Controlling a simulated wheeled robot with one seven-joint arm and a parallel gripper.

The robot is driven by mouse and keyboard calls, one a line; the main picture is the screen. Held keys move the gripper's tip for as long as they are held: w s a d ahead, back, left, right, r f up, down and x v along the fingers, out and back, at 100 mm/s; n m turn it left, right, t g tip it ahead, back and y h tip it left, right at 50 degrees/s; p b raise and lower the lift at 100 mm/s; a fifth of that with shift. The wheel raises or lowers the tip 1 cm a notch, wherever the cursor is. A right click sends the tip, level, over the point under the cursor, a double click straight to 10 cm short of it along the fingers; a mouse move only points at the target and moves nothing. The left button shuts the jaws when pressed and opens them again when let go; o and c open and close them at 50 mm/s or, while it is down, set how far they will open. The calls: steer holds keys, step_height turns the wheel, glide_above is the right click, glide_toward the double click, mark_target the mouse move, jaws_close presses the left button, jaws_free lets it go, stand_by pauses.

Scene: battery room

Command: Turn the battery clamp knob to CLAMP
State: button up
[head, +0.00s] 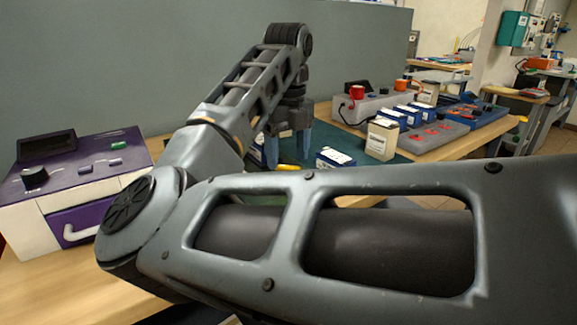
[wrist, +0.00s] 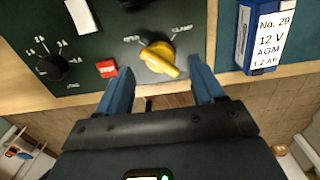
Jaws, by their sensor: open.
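The yellow clamp knob (wrist: 158,60) sits on a dark green panel (wrist: 195,45) in the wrist view. The label OPEN is at its upper left and CLAMP at its upper right. Its bar lies slanted from upper left, toward the OPEN side, to lower right. My gripper (wrist: 162,85) is open, one blue finger on each side of the knob's lower end; I cannot tell whether either touches it. In the head view my gripper (head: 288,150) points down, with a bit of yellow (head: 287,166) below it; my arm hides most of the panel.
A black dial (wrist: 52,67) and a red button (wrist: 107,68) are left of the knob. A blue-and-white battery (wrist: 265,40) stands right of the panel. A purple-and-white device (head: 90,165) is at the left. A cream box (head: 382,139) and grey racks (head: 425,135) stand farther right.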

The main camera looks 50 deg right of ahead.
mark_target(288, 166)
steer(key=shift+f, duration=1.65)
steer(key=c, duration=1.1)
